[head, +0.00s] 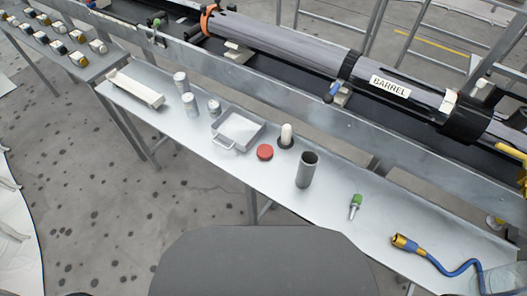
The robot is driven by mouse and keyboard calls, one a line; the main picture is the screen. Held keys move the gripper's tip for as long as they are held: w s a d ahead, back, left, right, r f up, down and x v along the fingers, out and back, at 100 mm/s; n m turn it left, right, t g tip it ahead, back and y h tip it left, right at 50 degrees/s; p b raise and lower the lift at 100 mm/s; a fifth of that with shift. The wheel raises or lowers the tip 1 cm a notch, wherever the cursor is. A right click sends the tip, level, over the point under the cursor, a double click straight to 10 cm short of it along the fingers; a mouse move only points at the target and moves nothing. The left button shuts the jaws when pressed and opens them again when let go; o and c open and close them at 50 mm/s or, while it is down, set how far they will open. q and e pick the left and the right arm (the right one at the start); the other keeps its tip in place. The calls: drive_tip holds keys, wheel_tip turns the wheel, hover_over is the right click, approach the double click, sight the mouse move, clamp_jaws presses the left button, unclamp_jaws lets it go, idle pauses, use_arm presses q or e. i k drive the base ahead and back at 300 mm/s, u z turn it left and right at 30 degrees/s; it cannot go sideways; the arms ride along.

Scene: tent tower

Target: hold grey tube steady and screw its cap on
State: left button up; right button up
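The grey tube (306,170) stands upright on the metal bench, and its open top shows a dark inside. A red round piece (265,152), which looks like a cap, lies flat on the bench to the left of the tube, apart from it. A white-topped cylinder on a dark round base (286,136) stands just behind them. Neither of my grippers is in the head view.
On the metal bench (345,233) are a grey tray (238,130), several pale cans (190,103), a white channel piece (136,90), a green-handled tool (355,206) and a blue cable (455,272). A long barrel (390,87) runs behind. Bare bench surrounds the tube.

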sight(309, 160)
drive_tip(key=u, duration=1.1)
drive_tip(key=k, duration=0.5)
drive_tip(key=z, duration=0.5)
